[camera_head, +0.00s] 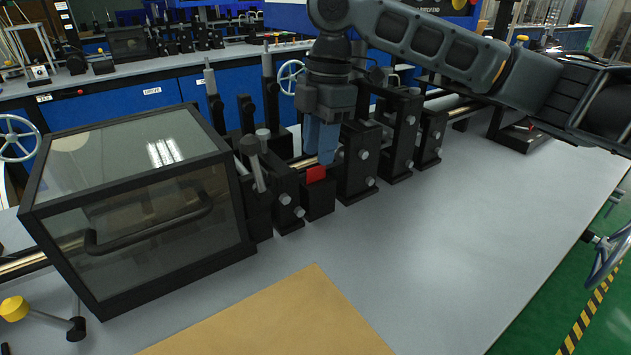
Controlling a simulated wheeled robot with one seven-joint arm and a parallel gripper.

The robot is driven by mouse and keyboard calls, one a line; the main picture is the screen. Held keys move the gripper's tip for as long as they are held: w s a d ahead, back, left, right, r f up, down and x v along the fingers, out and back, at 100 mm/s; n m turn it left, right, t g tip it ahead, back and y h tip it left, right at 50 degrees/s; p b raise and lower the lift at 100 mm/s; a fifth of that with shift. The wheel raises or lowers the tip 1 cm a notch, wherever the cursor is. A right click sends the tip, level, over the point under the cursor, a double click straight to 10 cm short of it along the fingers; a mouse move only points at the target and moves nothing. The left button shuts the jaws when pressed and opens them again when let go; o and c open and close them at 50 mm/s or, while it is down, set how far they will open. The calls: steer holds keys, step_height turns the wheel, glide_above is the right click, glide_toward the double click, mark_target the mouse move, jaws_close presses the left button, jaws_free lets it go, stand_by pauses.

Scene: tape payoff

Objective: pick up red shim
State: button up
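The red shim (316,174) is a small flat red piece on top of a low black block (319,200), in the row of black machine blocks near the middle of the head view. My gripper (320,150) points down just above and behind the shim, with its blue-grey fingers close to it. A gap shows between the two fingers. I cannot tell whether a fingertip touches the shim. The far side of the shim and part of the fingertips are hard to make out.
Black upright posts (358,160) with silver knobs stand close to the right of the shim. A black-framed clear box (140,205) with a handle stands at the left. A tan board (280,320) lies in front. The grey bench top (470,230) is clear at the right.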

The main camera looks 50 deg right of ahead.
mark_target(316, 167)
steer(key=f, duration=0.3)
steer(key=shift+a+f, duration=0.1)
steer(key=shift+a, duration=0.1)
jaws_close()
